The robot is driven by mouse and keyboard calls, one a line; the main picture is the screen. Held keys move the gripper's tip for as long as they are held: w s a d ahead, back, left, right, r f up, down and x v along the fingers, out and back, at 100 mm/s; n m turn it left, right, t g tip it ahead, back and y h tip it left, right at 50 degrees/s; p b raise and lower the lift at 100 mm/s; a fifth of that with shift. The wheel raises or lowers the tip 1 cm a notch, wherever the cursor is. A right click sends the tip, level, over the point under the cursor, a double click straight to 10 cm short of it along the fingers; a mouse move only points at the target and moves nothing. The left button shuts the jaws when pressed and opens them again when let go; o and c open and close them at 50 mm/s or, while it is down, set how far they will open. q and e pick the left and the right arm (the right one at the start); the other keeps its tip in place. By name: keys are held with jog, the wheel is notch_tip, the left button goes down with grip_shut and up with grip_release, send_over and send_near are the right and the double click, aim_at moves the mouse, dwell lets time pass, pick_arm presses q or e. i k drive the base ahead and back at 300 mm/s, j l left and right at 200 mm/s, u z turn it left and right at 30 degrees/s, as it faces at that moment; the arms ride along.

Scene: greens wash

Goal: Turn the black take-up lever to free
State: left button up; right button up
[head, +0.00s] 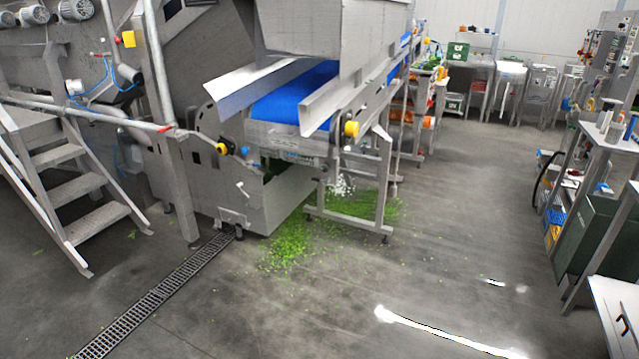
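The conveyor has a blue belt (293,97) between two sloped metal side guides and stands in the middle of the head view. Neither of my grippers is in view.
Green leaf scraps (290,246) litter the floor under the conveyor. Metal steps (78,189) stand at left, and a floor drain grate (150,300) runs before the machine. A cart (600,220) stands at right. The floor in front is clear, with shiny wet patches.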

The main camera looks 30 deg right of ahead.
aim_at(326, 182)
jog(key=i+l+z, duration=0.15)
jog(key=i+z, duration=0.15)
jog(key=i, duration=0.55)
jog(key=i+j+z, duration=0.1)
jog(key=i+z, duration=0.15)
jog(key=i, duration=0.65)
